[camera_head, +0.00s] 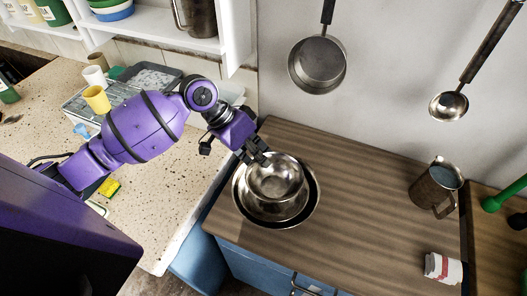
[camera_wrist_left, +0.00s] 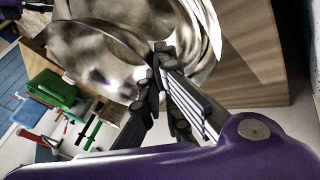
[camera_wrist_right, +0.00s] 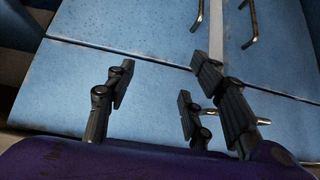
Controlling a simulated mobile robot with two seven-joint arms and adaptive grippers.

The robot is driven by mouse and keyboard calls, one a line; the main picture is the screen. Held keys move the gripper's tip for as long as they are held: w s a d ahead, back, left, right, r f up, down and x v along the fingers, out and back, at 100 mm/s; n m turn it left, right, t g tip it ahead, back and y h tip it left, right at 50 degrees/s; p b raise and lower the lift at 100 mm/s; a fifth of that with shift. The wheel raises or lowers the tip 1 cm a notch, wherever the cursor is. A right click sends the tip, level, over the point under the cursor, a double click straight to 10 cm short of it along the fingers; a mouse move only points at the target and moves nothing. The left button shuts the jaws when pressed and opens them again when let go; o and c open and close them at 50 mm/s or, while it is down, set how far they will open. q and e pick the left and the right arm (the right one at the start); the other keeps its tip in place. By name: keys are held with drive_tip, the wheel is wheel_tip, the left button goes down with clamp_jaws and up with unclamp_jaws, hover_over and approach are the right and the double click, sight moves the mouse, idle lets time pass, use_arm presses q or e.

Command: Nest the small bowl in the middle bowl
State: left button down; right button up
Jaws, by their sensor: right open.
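A shiny steel small bowl (camera_head: 275,182) sits inside or just above a wider steel bowl, the middle bowl (camera_head: 240,207), on the wooden counter. Whether it rests on the wider bowl's floor I cannot tell. My left gripper (camera_head: 261,161) is at the small bowl's back rim, and its fingers look closed on that rim. In the left wrist view the fingertips (camera_wrist_left: 153,72) meet at the rim of the small bowl (camera_wrist_left: 100,55), with the wider bowl's wall (camera_wrist_left: 208,30) beyond. My right gripper (camera_wrist_right: 160,82) is open and empty in front of blue cabinet doors.
The wooden counter (camera_head: 360,200) is clear to the right of the bowls, up to a metal jug (camera_head: 436,187) and a red-and-white packet (camera_head: 442,268). A pan (camera_head: 317,65) and a ladle (camera_head: 449,105) hang on the wall. Yellow cup (camera_head: 97,99) stands on the left worktop.

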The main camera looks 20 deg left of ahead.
use_arm(q)
drive_tip(key=shift+w, duration=0.15)
use_arm(e)
drive_tip(key=shift+w+a+r, duration=0.15)
drive_tip(key=shift+w+r, duration=0.35)
drive_tip(key=shift+w, duration=0.3)
drive_tip(key=shift+s+f, duration=0.15)
drive_tip(key=shift+s, duration=0.15)
use_arm(q)
drive_tip(key=shift+f, duration=0.15)
use_arm(e)
drive_tip(key=shift+s+d, duration=0.15)
drive_tip(key=shift+d, duration=0.2)
drive_tip(key=shift+w+a, duration=0.1)
drive_tip(key=shift+w, duration=0.1)
use_arm(q)
drive_tip(key=shift+p, duration=0.4)
use_arm(e)
drive_tip(key=shift+w+a+r+t, duration=0.2)
drive_tip(key=shift+w+r+t, duration=0.1)
drive_tip(key=shift+w+r, duration=0.3)
use_arm(q)
drive_tip(key=shift+f, duration=0.15)
use_arm(e)
drive_tip(key=shift+s+d+f, duration=0.2)
drive_tip(key=shift+s+d, duration=0.05)
drive_tip(key=shift+s, duration=0.1)
use_arm(q)
drive_tip(key=shift+f, duration=0.1)
